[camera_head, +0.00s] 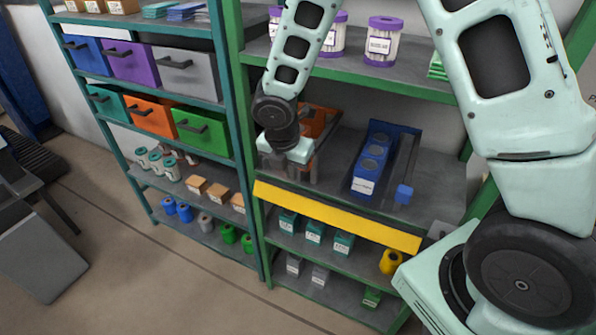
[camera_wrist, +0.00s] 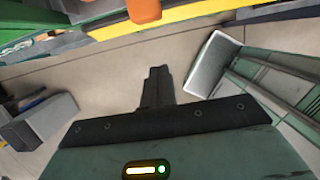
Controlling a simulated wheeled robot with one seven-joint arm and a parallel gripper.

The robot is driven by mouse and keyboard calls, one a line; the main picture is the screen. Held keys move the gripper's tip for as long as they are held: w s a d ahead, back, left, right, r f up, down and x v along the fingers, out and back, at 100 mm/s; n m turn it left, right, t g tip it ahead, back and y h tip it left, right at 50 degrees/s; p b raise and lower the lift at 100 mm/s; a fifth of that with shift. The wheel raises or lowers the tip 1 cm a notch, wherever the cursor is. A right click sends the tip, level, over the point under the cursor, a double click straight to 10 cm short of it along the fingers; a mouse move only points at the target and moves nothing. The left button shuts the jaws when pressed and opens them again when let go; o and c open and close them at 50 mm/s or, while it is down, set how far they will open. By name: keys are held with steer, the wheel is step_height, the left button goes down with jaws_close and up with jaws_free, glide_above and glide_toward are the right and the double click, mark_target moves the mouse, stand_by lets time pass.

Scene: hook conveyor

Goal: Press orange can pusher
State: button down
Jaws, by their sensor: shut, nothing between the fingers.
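An orange can holder (camera_head: 318,122) stands on the middle shelf in the head view, partly hidden behind my gripper. An orange block (camera_wrist: 143,10) shows at the top edge of the wrist view, cut off by the frame; I take it to be the orange pusher, but cannot be sure. In the head view the pusher cannot be made out clearly behind my wrist. My gripper (camera_head: 298,172) is at the front of the orange holder, above the yellow shelf edge. In the wrist view its dark fingers (camera_wrist: 157,88) are together and empty, apart from the orange block.
A blue holder with cans (camera_head: 372,158) and a blue pusher (camera_head: 403,194) stands to the right on the same shelf. The yellow shelf edge (camera_head: 340,217) runs below my gripper. Teal boxes (camera_head: 314,232) sit underneath. A grey drawer (camera_head: 188,73) is on the left rack.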

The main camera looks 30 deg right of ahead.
steer(key=w+v, duration=0.1)
steer(key=v, duration=0.6)
steer(key=shift+s+r, duration=0.4)
steer(key=shift+r, duration=0.05)
steer(key=shift+b, duration=0.3)
